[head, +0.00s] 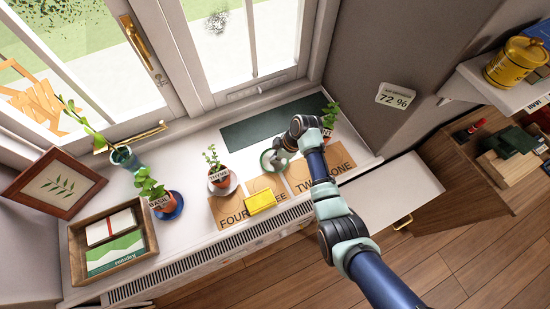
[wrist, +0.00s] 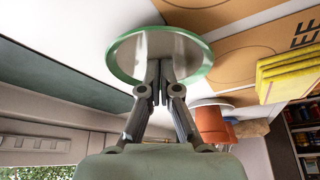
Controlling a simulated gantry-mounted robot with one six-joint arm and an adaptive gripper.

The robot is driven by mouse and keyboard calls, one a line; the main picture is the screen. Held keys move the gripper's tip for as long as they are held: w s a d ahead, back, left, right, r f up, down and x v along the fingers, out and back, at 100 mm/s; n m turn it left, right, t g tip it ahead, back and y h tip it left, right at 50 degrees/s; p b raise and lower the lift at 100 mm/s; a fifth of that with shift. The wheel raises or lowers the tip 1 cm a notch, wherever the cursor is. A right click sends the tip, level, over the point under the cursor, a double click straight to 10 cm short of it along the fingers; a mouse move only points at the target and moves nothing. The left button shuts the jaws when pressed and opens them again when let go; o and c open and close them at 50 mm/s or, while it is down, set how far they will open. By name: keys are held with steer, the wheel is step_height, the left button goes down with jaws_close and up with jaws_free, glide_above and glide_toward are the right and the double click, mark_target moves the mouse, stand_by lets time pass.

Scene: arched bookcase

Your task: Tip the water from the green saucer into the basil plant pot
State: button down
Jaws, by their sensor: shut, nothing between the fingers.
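The green-rimmed saucer (head: 267,163) lies on the white sill near the corner of the dark green mat. In the wrist view the saucer (wrist: 125,58) shows a pale inside; I cannot tell how much water is in it. My gripper (head: 283,158) is at its right side, and in the wrist view my gripper (wrist: 160,68) is shut and empty, its tips overlapping the saucer's rim. I cannot tell if they touch it. The basil plant pot (head: 163,203), terracotta with a white BASIL label, stands upright on a blue saucer (head: 177,212) to the left.
The thyme pot (head: 219,178) stands between basil and saucer. Brown numbered cards (head: 228,208) line the front edge, with a yellow sponge (head: 261,201) on them. The dark green mat (head: 255,130) lies behind. A wooden tray (head: 75,250) and a glass vase (head: 125,158) stand left.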

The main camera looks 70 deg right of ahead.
mark_target(279, 171)
steer(key=shift+s+a+r+p, duration=0.1)
steer(key=shift+s+p, duration=0.05)
steer(key=shift+p, duration=0.2)
steer(key=shift+s+a+p, duration=1.6)
steer(key=shift+s+p, duration=0.05)
steer(key=shift+p, duration=0.4)
steer(key=shift+s+a+p, duration=3.25)
steer(key=shift+s+a, duration=0.1)
steer(key=shift+s, duration=0.05)
step_height(279, 171, up, 8)
steer(key=p, duration=0.7)
steer(key=shift+p, duration=0.3)
